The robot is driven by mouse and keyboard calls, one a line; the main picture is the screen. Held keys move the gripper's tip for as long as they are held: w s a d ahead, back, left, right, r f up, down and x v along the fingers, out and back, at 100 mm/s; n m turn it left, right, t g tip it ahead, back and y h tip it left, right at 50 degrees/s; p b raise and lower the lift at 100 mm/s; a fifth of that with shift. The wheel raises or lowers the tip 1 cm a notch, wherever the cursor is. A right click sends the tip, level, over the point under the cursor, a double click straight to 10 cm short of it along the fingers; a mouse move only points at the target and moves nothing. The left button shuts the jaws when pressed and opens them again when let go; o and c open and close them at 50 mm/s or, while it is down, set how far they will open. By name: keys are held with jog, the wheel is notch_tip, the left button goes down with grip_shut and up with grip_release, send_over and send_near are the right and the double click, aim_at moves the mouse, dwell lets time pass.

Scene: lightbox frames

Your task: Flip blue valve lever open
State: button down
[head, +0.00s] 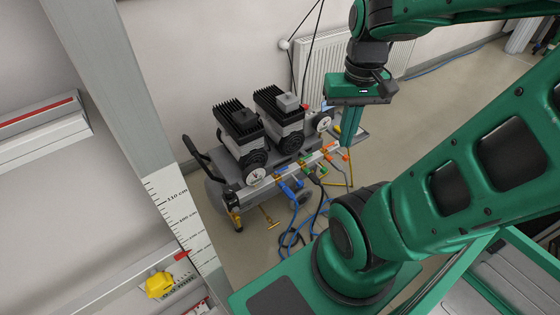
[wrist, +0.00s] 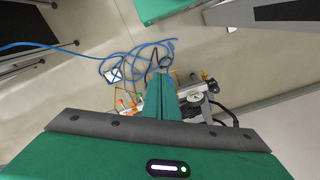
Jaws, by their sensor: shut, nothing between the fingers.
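The compressor (head: 215,190) stands on the floor with a row of small coloured valves along its front. Blue fittings (head: 288,187) show at the near part of that row, left of a green one (head: 311,177). At this size I cannot tell the blue lever from the hose fittings or read its position. My gripper (head: 347,143) is shut and empty, fingers pointing down, over the right end of the compressor. It is to the right of the blue fittings and apart from them. In the wrist view the shut fingers (wrist: 159,77) hide part of the valve row.
Blue hoses (head: 293,236) hang from the valves and lie looped on the floor. A white radiator (head: 325,72) is on the wall. A grey post (head: 130,110) stands left.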

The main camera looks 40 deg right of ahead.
jog(key=w+d+f+n, duration=0.1)
jog(key=w+d+f, duration=0.15)
jog(key=w, duration=0.35)
jog(key=w+d+f+n, duration=0.1)
jog(key=w+d+f, duration=0.15)
jog(key=w, duration=0.35)
jog(key=n+t, duration=0.4)
send_over(281, 170)
jog(key=w+d, duration=0.2)
jog(key=d, duration=0.1)
notch_tip(281, 170, down, 29)
jog(key=shift+a+f, duration=0.15)
jog(key=shift+a, duration=0.05)
jog(key=shift+s+f, duration=0.15)
jog(key=shift+f, duration=2.45)
jog(key=shift+s+f, duration=0.1)
jog(key=shift+f, duration=2.45)
